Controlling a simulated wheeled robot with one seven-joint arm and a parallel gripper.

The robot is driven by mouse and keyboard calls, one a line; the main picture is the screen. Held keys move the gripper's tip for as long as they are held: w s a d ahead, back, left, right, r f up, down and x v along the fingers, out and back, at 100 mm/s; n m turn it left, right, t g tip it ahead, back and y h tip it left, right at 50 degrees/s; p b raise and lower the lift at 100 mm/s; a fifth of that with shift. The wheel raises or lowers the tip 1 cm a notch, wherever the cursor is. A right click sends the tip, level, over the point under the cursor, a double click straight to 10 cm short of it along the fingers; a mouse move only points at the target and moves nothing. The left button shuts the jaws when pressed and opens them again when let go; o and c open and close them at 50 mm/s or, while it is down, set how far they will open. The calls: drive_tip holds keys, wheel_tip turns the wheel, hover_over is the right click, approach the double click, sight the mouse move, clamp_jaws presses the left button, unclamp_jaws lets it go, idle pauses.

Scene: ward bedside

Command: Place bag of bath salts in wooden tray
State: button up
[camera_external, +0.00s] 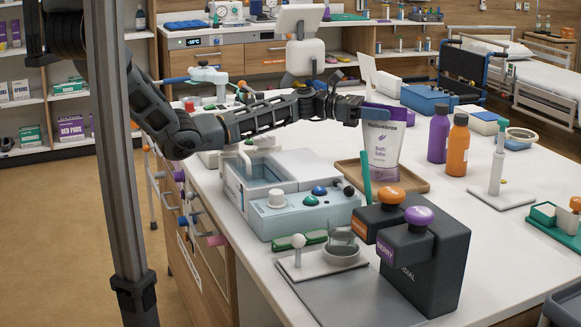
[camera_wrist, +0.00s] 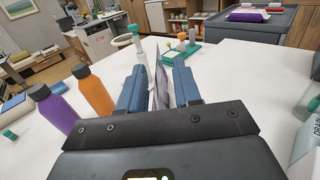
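The bag of bath salts (camera_external: 384,146) is a white pouch with a purple top band and purple lettering. It stands upright over the wooden tray (camera_external: 415,184). I cannot tell whether its base touches the tray floor. My gripper (camera_external: 377,116) is at the upper part of the bag, with one blue finger on each side. In the wrist view the bag (camera_wrist: 159,88) shows almost edge-on between the two blue fingers of my gripper (camera_wrist: 160,84). The fingers look apart, with narrow gaps beside the bag.
Purple (camera_external: 439,134) and orange (camera_external: 458,145) bottles stand right of the tray. A dark dispenser (camera_external: 440,255) with orange and purple knobs is in front, and a pale blue device box (camera_external: 300,215) is left. A white stand (camera_external: 498,165) is farther right. White tabletop is clear between them.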

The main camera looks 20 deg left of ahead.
drive_tip(key=a, duration=1.2)
